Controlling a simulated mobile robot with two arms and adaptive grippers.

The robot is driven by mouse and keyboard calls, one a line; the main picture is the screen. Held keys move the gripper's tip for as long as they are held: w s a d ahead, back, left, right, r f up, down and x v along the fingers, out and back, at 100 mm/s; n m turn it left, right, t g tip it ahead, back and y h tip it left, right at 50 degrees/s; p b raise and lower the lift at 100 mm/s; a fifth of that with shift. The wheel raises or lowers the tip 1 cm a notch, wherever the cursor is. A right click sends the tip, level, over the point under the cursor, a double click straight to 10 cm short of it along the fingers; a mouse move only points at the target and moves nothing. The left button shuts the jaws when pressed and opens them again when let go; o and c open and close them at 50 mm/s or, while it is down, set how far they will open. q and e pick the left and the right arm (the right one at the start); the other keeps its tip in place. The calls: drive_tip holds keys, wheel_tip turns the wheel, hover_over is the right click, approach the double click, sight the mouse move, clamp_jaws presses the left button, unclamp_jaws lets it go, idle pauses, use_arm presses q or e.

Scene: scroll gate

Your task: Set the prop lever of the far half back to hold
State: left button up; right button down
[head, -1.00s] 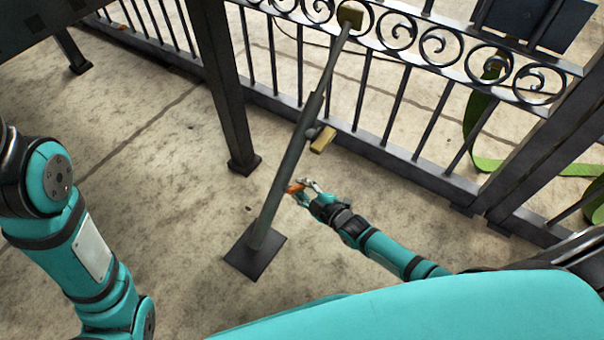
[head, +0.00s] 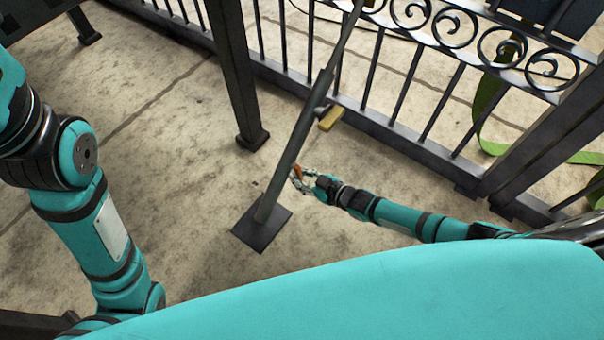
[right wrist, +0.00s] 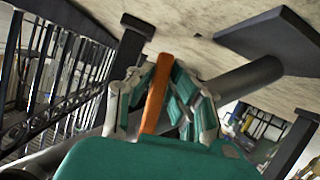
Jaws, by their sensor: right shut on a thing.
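The prop is a slanting grey pole (head: 287,160) on a dark foot plate (head: 262,229), leaning up to the scrolled gate (head: 440,85). Its orange lever (head: 297,171) sits low on the pole, on the right side. My right gripper (head: 300,179) is shut on this lever, close beside the pole. In the right wrist view the orange lever (right wrist: 156,95) stands between the fingers of the right gripper (right wrist: 163,90), with the pole (right wrist: 240,84) behind. The lever's root is partly hidden by the fingers. My left arm shows at the left, but its gripper is out of view.
A yellow block (head: 331,118) sticks out by the pole near the gate's bottom rail. A dark post (head: 235,70) stands left of the prop. A green strap (head: 490,120) lies beyond the gate at the right. The concrete around the foot plate is clear.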

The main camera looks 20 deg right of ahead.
drive_tip(key=shift+s+a+f, duration=0.15)
drive_tip(key=shift+s+f, duration=0.05)
drive_tip(key=shift+s, duration=0.05)
drive_tip(key=c, duration=1.6)
unclamp_jaws()
drive_tip(key=o, duration=0.3)
drive_tip(key=shift+w+r, duration=0.1)
drive_tip(key=shift+r, duration=0.05)
drive_tip(key=shift+w, duration=0.1)
